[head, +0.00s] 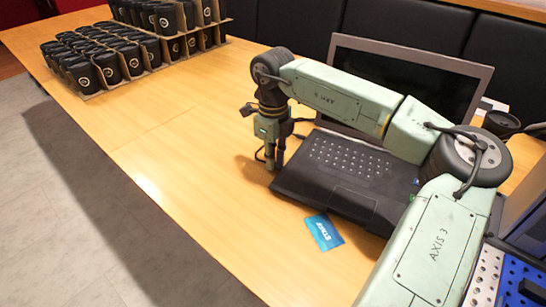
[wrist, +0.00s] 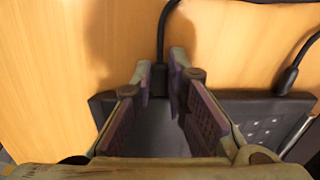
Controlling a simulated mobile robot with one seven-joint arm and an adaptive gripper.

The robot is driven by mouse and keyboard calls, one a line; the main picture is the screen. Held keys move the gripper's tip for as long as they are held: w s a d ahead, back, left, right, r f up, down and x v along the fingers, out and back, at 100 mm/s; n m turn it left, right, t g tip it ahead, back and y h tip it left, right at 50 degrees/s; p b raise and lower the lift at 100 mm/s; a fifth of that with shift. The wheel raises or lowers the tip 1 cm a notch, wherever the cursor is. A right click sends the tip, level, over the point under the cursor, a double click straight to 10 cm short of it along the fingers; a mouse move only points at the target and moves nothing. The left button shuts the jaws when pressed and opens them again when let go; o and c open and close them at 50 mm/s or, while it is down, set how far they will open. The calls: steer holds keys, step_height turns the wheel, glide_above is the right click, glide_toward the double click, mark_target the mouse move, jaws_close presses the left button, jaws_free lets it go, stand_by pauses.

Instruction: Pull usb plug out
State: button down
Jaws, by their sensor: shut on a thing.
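My gripper (head: 275,160) is at the left side of the open black laptop (head: 335,200), pointing down. In the wrist view, its two fingers (wrist: 162,74) are shut on the black USB plug (wrist: 159,80) at the laptop's edge. A black cable (wrist: 163,30) runs from the plug away from the laptop. The fingers hide most of the plug, so I cannot tell how far it sits in the port. The laptop's dark body (wrist: 262,106) shows on both sides of the fingers.
A second black cable (wrist: 289,78) meets the laptop edge to the right in the wrist view. A blue card (head: 324,232) lies in front of the laptop. Black cups (head: 108,68) in racks stand at the far left. The wooden table (head: 190,170) left of the gripper is clear.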

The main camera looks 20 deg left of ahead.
steer(key=shift+w+a, duration=0.15)
steer(key=shift+a, duration=0.55)
steer(key=shift+w+a, duration=0.1)
steer(key=shift+a, duration=0.55)
steer(key=c, duration=1.6)
jaws_free()
steer(key=shift+r, duration=0.1)
step_height(320, 180, up, 12)
steer(key=shift+f, duration=0.1)
